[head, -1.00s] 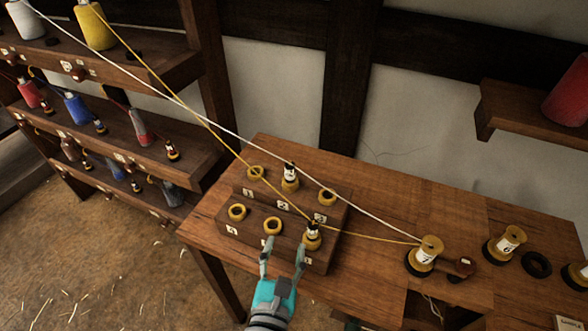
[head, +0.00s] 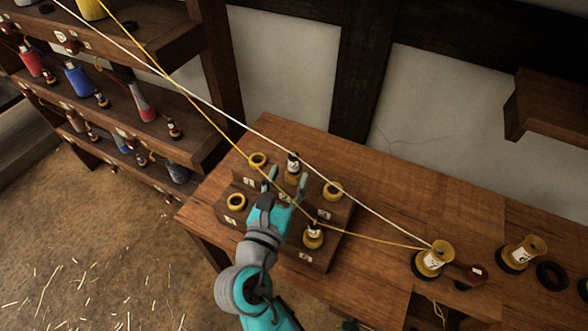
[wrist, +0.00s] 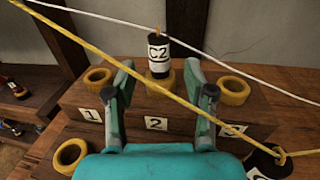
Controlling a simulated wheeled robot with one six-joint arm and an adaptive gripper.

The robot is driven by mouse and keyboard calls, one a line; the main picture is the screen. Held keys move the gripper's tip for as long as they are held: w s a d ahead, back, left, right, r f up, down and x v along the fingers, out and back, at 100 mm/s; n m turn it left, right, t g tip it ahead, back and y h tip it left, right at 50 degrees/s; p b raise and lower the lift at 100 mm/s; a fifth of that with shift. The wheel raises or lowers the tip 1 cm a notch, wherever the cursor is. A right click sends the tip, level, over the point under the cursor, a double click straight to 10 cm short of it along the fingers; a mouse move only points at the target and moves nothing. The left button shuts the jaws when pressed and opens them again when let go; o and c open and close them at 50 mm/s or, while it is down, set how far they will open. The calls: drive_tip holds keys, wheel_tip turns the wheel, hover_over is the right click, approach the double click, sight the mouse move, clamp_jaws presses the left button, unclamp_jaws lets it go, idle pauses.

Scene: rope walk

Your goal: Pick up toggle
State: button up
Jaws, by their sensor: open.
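A black toggle with a white label marked C2 (wrist: 158,55) stands upright in a yellow ring, above plate 2 in the back row of a wooden stepped rack (wrist: 262,118). In the head view this toggle (head: 293,166) shows just beyond my gripper (head: 287,178). In the wrist view my gripper (wrist: 159,75) is open and empty, its fingers to the left and right of the toggle and nearer the camera. A second dark toggle (head: 313,236) stands in the front row at right; its label is hard to read.
A yellow cord (wrist: 110,62) slants across the space in front of the C2 toggle, near my fingers. A white cord (head: 375,208) runs to a yellow spool (head: 434,260). Empty yellow rings (wrist: 97,79) flank the toggle. A shelf (head: 150,125) stands at left.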

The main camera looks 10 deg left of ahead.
sight(292, 168)
drive_tip(key=shift+w+d, duration=0.2)
drive_tip(key=shift+w, duration=0.95)
drive_tip(key=shift+w+d, duration=0.2)
drive_tip(key=shift+w, duration=0.9)
clamp_jaws()
